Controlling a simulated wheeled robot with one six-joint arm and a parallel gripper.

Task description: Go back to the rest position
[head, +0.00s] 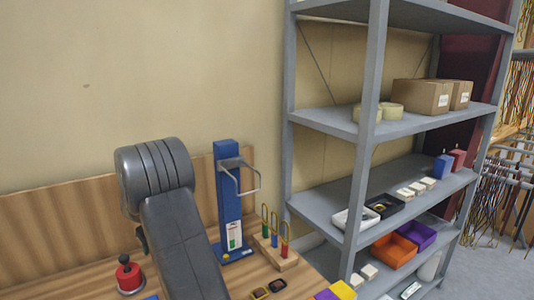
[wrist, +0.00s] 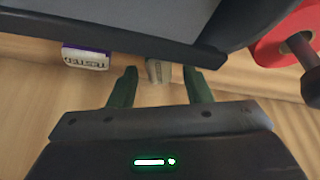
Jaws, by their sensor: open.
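My gripper (wrist: 160,76) shows in the wrist view with its two dark green fingers spread apart. It is open over the wooden table top (wrist: 40,100). A small grey-beige piece (wrist: 158,70) shows between the fingertips, with a gap on each side; I cannot tell what it is or how far away it stands. In the head view my dark grey arm (head: 180,235) rises above the table, bent at the top, and my gripper is hidden there.
A red-and-black knobbed device (head: 128,276) stands left of my arm. A blue post with a wire handle (head: 229,200) and a wooden stand with coloured loops (head: 274,250) stand right of it. A grey shelf rack (head: 365,130) holds boxes and trays. A purple-and-white labelled box (wrist: 85,58) is near the fingers.

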